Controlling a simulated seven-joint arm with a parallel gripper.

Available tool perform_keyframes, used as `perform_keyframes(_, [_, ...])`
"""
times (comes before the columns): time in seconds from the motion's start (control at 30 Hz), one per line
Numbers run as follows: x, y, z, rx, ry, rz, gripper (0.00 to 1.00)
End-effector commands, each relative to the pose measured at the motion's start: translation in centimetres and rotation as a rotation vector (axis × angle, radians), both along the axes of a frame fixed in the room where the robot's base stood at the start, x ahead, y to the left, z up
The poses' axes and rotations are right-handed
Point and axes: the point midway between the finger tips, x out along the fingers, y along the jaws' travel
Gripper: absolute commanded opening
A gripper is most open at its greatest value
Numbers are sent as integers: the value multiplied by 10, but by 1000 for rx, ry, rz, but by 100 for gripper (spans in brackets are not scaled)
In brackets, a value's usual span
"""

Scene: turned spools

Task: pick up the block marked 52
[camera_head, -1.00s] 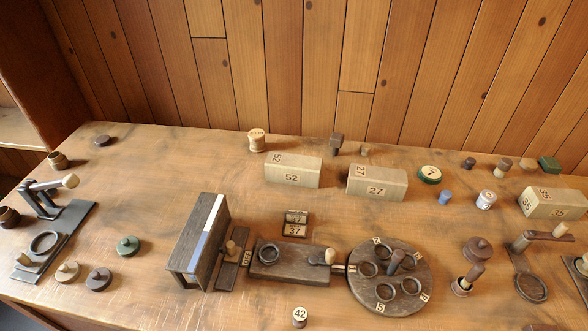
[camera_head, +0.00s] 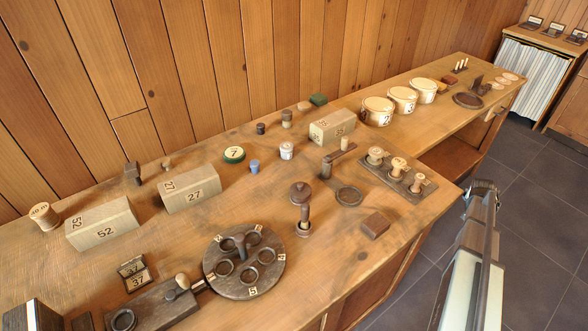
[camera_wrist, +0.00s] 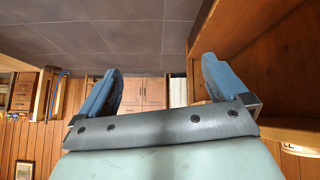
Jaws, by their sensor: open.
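The block marked 52 (camera_head: 103,224) is a pale wooden block lying at the far left of the bench, with its number on the front and on the end. My gripper (camera_wrist: 160,85) shows in the wrist view with its two blue fingers apart and nothing between them. It faces the floor and distant cupboards, not the block. In the head view, part of my arm (camera_head: 478,255) is at the right, off the bench's front edge and far from the block. The gripper's fingers are not clear there.
A spool (camera_head: 42,215) stands just left of the block, and the block marked 27 (camera_head: 190,188) lies to its right. A small 37 marker (camera_head: 134,272), a round holder (camera_head: 245,262) and a spool rack (camera_head: 397,172) are on the bench (camera_head: 330,225). Pots (camera_head: 402,99) stand farther right.

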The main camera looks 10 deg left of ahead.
Motion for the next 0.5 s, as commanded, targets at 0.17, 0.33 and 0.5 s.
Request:
perform_keyframes(0.17, [45,-14,67,-18,-67,-46,100])
perform_keyframes(0.33, [82,-20,137,-29,-132,-95,100])
perform_keyframes(0.5, [110,-23,204,-33,-193,-142,100])
